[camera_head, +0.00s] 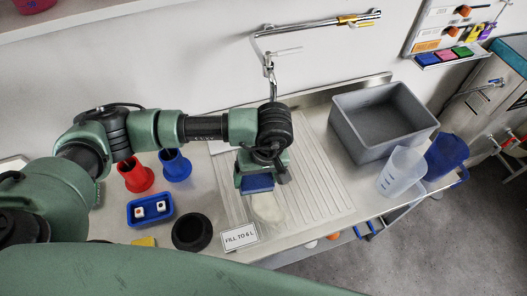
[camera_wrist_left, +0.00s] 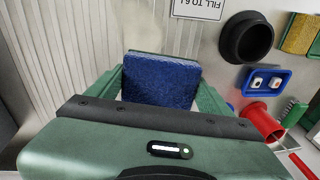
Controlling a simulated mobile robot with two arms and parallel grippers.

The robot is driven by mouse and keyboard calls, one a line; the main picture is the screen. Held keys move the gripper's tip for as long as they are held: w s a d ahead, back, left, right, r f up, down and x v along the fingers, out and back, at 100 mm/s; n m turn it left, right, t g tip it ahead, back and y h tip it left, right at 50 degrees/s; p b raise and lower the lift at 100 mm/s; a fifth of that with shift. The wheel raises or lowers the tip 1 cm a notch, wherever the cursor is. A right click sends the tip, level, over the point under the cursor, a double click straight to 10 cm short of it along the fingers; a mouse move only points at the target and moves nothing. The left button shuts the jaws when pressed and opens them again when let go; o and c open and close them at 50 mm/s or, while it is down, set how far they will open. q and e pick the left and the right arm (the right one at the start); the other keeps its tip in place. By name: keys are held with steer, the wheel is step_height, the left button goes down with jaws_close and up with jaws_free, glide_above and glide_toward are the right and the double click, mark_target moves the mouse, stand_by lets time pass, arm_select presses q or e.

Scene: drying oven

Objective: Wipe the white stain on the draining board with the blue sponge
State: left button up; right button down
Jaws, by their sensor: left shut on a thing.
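My left gripper (camera_head: 256,186) is over the draining board (camera_head: 318,185) and is shut on the blue sponge (camera_head: 257,183). In the left wrist view the sponge (camera_wrist_left: 161,80) shows between the two green fingers of the gripper (camera_wrist_left: 165,95), its blue face toward the camera. The white stain (camera_head: 268,207) is a pale patch on the board, just in front of the sponge and partly hidden behind it. I cannot tell whether the sponge touches the board. My right gripper is not in view.
A grey basin (camera_head: 383,120) and a clear jug (camera_head: 402,170) stand right of the board. A "FILL TO 6 L" sign (camera_head: 239,238), a black round cup (camera_head: 192,232), a blue tray (camera_head: 150,208), a red cup (camera_head: 136,175) and a blue cup (camera_head: 175,165) stand left and in front.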

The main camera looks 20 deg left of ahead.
arm_select(q)
steer(key=w+n, duration=0.1)
steer(key=w+r+n+h+p, duration=0.1)
steer(key=w+a+p, duration=0.1)
steer(key=shift+w+r+n+h, duration=0.2)
steer(key=shift+r+n+h, duration=0.1)
steer(key=shift+n+h, duration=0.1)
steer(key=shift+w+f+b, duration=0.15)
steer(key=shift+f+b, duration=0.5)
steer(key=shift+f, duration=0.65)
steer(key=shift+w+f+b, duration=0.15)
steer(key=shift+f+b, duration=0.45)
steer(key=shift+f, duration=0.65)
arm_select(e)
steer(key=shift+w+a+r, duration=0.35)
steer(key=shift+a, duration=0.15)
